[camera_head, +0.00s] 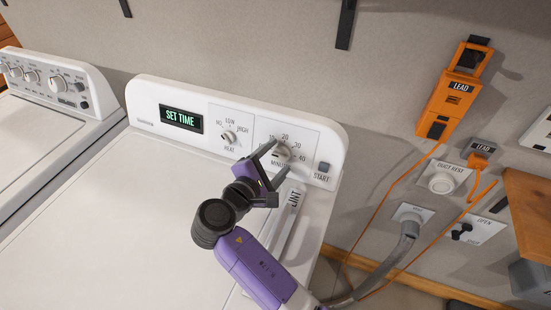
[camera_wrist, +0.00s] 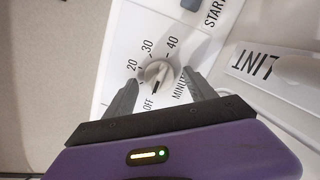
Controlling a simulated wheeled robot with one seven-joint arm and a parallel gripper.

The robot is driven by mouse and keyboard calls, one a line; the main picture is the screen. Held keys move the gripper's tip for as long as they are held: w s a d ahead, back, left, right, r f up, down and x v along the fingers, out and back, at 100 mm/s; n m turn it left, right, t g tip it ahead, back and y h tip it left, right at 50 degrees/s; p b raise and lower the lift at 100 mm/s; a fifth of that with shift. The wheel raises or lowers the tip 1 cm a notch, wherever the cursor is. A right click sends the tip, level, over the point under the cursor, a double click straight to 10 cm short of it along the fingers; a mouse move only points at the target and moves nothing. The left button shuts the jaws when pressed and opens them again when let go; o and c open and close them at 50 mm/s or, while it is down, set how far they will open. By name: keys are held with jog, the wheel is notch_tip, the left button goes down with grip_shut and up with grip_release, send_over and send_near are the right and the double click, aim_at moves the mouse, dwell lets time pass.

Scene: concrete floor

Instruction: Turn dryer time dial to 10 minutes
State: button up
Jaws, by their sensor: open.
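The dryer's time dial (camera_head: 281,153) is a small white knob on the right of the control panel, marked 10, 20, 30, 40 and MINUTES. In the wrist view the dial (camera_wrist: 158,72) lies between my gripper's fingertips (camera_wrist: 160,78), and a dark mark on it faces down toward OFF. The 10 label is hidden there behind the left finger. My gripper (camera_head: 277,158) is open, with one finger on either side of the dial; I cannot tell if either touches it. The dryer's display (camera_head: 181,117) reads SET TIME in green.
The heat dial (camera_head: 228,137) is left of the time dial and the START button (camera_head: 323,167) is right of it. The LINT cover (camera_head: 293,209) is below, beside my arm. A washer (camera_head: 45,90) stands left. Orange lead boxes (camera_head: 455,90) and cables are on the right wall.

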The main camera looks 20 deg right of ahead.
jog(key=c, duration=1.4)
jog(key=shift+m, duration=0.3)
jog(key=m+b, duration=0.1)
jog(key=m, duration=0.2)
jog(key=shift+m+b, duration=0.3)
jog(key=shift+b, duration=0.05)
jog(key=shift+r+m+g+y+b, duration=0.15)
jog(key=shift+m+b, duration=0.25)
jog(key=shift+m, duration=0.75)
jog(key=shift+m+g+y+b, duration=0.15)
jog(key=shift+m+g+b, duration=0.2)
jog(key=shift+m, duration=0.8)
jog(key=o, duration=1.4)
